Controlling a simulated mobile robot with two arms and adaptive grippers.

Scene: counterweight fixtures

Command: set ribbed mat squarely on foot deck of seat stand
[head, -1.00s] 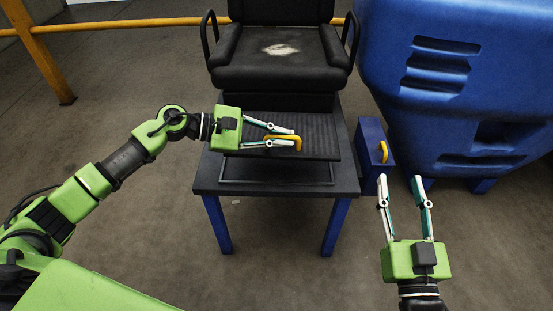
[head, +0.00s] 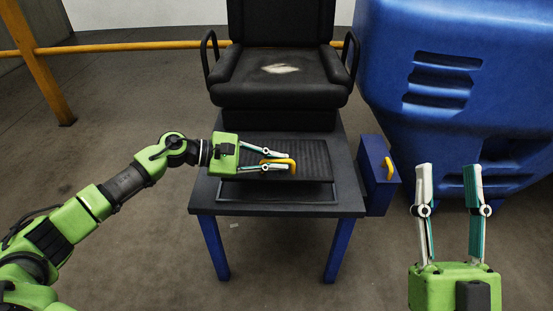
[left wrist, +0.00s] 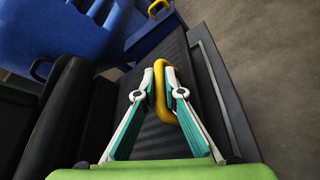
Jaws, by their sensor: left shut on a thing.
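The black ribbed mat (head: 315,172) has a yellow handle (head: 293,165) on top. My left gripper (head: 287,160) comes in from the left and is shut on that handle; the left wrist view also shows the grip on the handle (left wrist: 160,92). The mat lies over the foot deck (head: 350,205) in front of the seat. The deck's raised rim (head: 275,201) shows beyond the mat's near edge, with a strip of deck between them. Whether the mat touches the deck cannot be told. My right gripper (head: 447,172) is open and empty at the right.
The black seat (head: 285,90) with armrests stands behind the deck. A blue box (head: 375,180) with a yellow handle (head: 389,168) is at the deck's right side. A large blue moulded body (head: 430,115) fills the right. Open floor (head: 130,250) lies at front left.

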